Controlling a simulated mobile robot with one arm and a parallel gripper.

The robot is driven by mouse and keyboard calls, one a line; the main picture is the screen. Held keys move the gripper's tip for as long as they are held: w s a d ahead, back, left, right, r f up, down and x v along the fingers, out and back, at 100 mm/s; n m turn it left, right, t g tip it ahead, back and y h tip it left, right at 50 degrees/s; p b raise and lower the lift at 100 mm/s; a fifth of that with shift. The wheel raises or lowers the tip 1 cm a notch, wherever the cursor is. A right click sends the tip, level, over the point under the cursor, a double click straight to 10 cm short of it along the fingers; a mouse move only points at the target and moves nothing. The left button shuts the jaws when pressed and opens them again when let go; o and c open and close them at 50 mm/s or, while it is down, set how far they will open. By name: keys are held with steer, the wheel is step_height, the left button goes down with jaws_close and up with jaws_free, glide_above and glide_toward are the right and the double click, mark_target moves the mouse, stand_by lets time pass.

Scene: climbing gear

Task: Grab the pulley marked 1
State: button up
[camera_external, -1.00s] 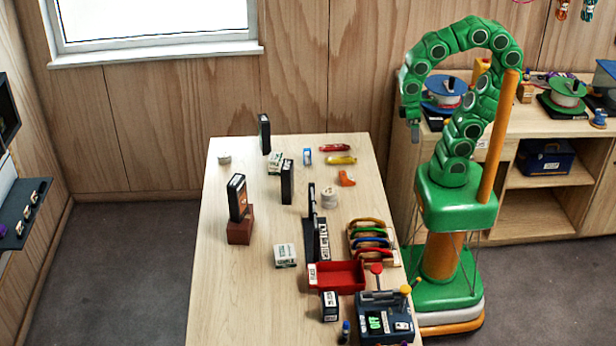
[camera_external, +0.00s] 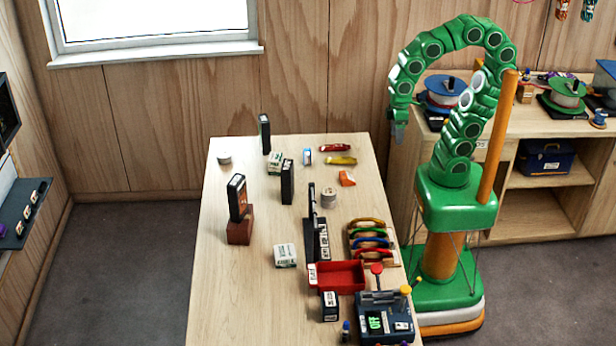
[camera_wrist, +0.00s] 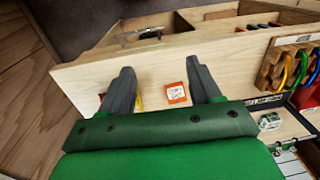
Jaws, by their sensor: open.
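I cannot read a mark 1 on anything, so I cannot tell for sure which thing is the pulley. A small orange piece (camera_external: 347,179) lies near the table's right edge. In the wrist view an orange piece with a pale label (camera_wrist: 176,93) shows between my fingers, farther off and not touched. My gripper (camera_external: 398,132) hangs pointing down, high and to the right of the table. In the wrist view my gripper (camera_wrist: 166,72) is open and empty, with its two dark fingers spread apart.
A yellow piece (camera_external: 342,160) and a red piece (camera_external: 335,147) lie behind the orange one. Upright dark boxes (camera_external: 287,182) stand left of it. A rack of coloured loops (camera_external: 370,240), a red tray (camera_external: 345,274) and a dark device (camera_external: 385,318) fill the front right. The table's left front is clear.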

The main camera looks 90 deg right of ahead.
steer(key=w+a+r+t+y, duration=0.2)
steer(key=w+a+r+t, duration=0.25)
steer(key=w+a, duration=1)
steer(key=m+g+h, duration=0.4)
steer(key=m+h, duration=1)
steer(key=m, duration=0.2)
glide_toward(307, 151)
steer(key=s+d+f, duration=0.1)
steer(key=d+f, duration=0.1)
steer(key=d, duration=0.1)
steer(key=shift+w+d+f+m+t+h, duration=0.1)
steer(key=shift+w+f+m+t+h, duration=0.35)
steer(key=shift+h, duration=0.65)
steer(key=shift+f+x, duration=0.15)
steer(key=shift+x, duration=1.8)
steer(key=shift+f+x, duration=0.15)
steer(key=shift+x, duration=1.8)
steer(key=shift+s, duration=0.1)
steer(key=c, duration=1.1)
